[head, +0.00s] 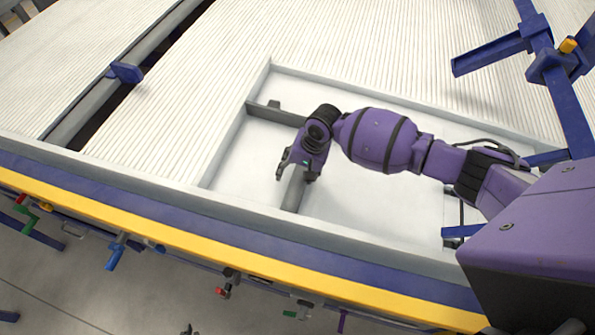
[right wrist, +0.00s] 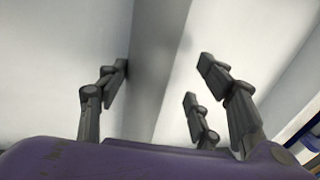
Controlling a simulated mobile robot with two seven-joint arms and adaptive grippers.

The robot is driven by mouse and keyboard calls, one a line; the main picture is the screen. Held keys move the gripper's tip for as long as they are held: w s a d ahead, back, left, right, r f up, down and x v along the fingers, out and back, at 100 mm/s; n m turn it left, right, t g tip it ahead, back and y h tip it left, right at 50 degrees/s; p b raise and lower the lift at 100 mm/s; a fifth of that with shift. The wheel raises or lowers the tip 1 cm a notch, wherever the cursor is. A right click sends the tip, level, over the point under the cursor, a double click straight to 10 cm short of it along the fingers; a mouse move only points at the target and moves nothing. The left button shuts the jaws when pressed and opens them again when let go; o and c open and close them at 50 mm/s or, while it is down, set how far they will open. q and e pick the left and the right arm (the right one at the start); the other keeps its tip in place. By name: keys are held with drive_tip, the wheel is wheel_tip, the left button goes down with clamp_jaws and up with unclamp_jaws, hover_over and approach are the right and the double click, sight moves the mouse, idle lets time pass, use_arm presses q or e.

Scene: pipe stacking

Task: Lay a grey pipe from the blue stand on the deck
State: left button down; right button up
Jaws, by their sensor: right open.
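A grey pipe (head: 293,190) lies on the white deck panel (head: 370,205), inside a raised grey frame. My right gripper (head: 296,178) is directly over it, pointing down, with its fingers apart. In the right wrist view the pipe (right wrist: 158,65) runs between the open fingers (right wrist: 165,80), and a gap shows between it and the right-hand fingers. The left finger looks close to it; I cannot tell whether they touch. The wrist hides the pipe's upper part in the head view. The blue stand (head: 560,85) rises at the upper right, with a blue arm. My left gripper is out of view.
A short grey bar (head: 275,113) sticks inward from the frame's left side. Ribbed white surfaces (head: 370,50) lie beyond the frame. A yellow edge (head: 210,246) runs along the front, with coloured handles below it. A long grey rail (head: 95,110) lies by a dark gap at left.

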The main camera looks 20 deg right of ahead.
drive_tip(key=v, duration=1.2)
drive_tip(key=shift+f, duration=0.1)
